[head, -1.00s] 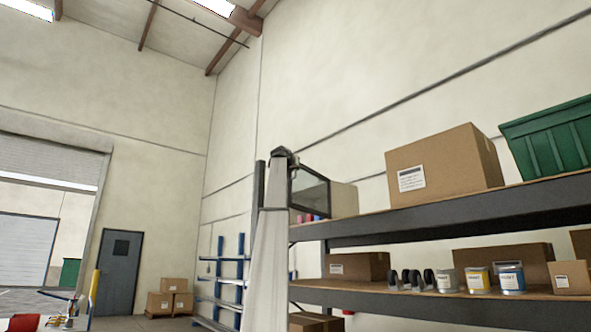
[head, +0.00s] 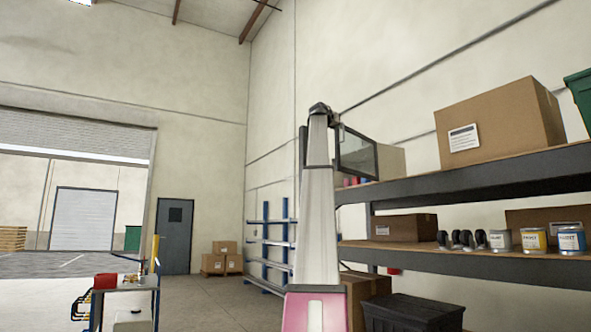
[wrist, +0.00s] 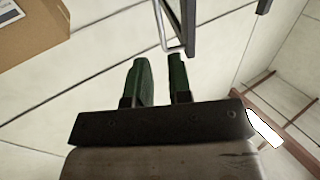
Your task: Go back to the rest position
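My gripper (wrist: 160,62) shows in the wrist view. Its two green fingers stand apart with a narrow empty gap between them, and nothing is held. Behind the fingers is pale wall, with a dark frame just past the fingertips. In the head view I cannot make out the gripper.
To the right, a shelf rack (head: 470,185) holds a large cardboard box (head: 497,125), paint cans and smaller boxes. A black crate (head: 415,313) stands below. A small cart (head: 127,292) stands at the left, with open floor between it and the stacked boxes (head: 222,257).

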